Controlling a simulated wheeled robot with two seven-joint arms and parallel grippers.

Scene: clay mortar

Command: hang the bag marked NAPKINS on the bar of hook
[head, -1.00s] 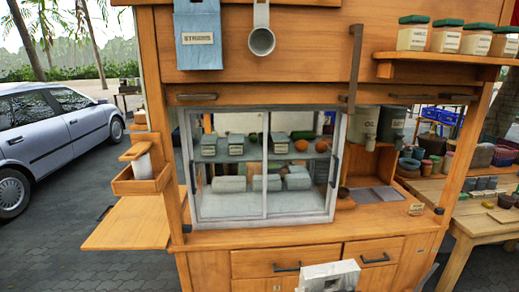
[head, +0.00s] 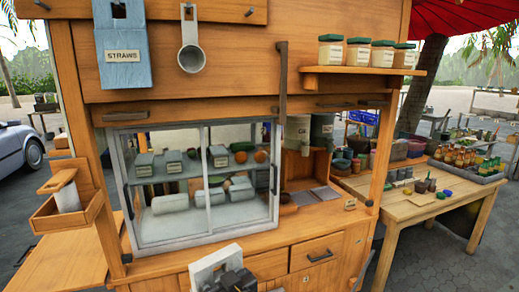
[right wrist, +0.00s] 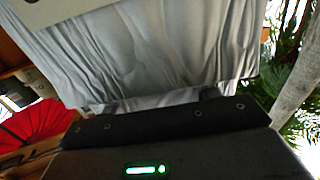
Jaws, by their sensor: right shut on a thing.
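My right gripper (head: 238,281) is at the bottom of the head view, in front of the cart's drawers. It is shut on a pale grey-white bag (head: 216,259), whose top edge shows just beyond the dark jaws. In the right wrist view the bag (right wrist: 165,50) spreads as creased cloth beyond the gripper (right wrist: 170,112). A corner of a light label (right wrist: 60,5) shows, but no word is readable. Short dark hooks (head: 249,11) are on the upper wooden rail, well above the gripper. My left gripper is out of view.
A blue bag marked STRAWS (head: 122,52) and a metal ladle (head: 190,52) hang on the upper rail. A dark upright bar (head: 281,85) stands right of them. A jar shelf (head: 362,80) and a glass cabinet (head: 195,185) jut nearby.

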